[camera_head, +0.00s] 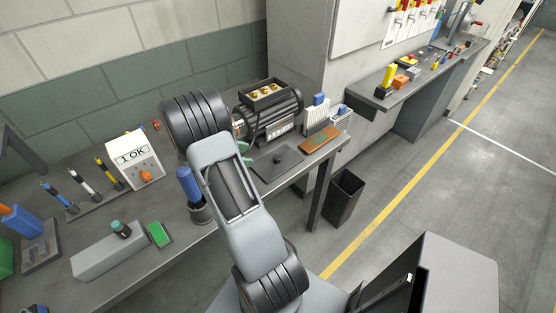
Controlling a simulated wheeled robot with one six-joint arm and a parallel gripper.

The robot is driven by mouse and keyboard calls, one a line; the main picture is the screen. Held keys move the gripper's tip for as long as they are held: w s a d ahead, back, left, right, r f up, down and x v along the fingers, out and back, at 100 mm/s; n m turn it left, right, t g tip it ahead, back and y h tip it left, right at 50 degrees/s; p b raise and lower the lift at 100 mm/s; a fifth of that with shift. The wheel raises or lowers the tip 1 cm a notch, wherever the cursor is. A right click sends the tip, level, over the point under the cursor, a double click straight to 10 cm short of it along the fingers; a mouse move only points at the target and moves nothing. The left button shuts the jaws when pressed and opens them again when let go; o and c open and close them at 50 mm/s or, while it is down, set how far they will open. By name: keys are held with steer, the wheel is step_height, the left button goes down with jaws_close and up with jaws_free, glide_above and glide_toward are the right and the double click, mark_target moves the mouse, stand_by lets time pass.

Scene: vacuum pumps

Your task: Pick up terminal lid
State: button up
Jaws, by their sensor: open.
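A flat dark grey plate with a small raised spot, which looks like the terminal lid (290,165), lies on the workbench in front of the motor. The black motor (283,113) stands behind it. Its terminal box (268,94) on top is open and shows brass-coloured terminals. My arm crosses the middle of the view, just left of the lid. My gripper cannot be made out. Small green parts (247,161) show between my arm and the lid; I cannot tell what they belong to.
An orange-brown board (320,138) and a white rack with blue items (316,113) sit right of the lid. A blue-handled tool in a dark cup (200,211) and a white meter (135,160) stand left of my arm. A black bin (343,197) stands beyond the bench end.

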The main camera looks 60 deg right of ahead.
mark_target(272, 163)
steer(key=shift+s+d+f+n+g, duration=0.25)
steer(key=shift+s+d+f, duration=0.2)
steer(key=shift+s+d, duration=0.15)
steer(key=shift+s+d+f+n+g, duration=0.25)
steer(key=shift+s+d+f, duration=0.15)
steer(key=shift+s+d, duration=0.2)
steer(key=shift+w+p+x, duration=0.25)
steer(key=shift+p+x, duration=1.1)
steer(key=shift+x, duration=2.2)
steer(key=shift+d+f, duration=0.1)
steer(key=shift+f, duration=0.05)
steer(key=shift+c, duration=0.2)
steer(key=c, duration=1)
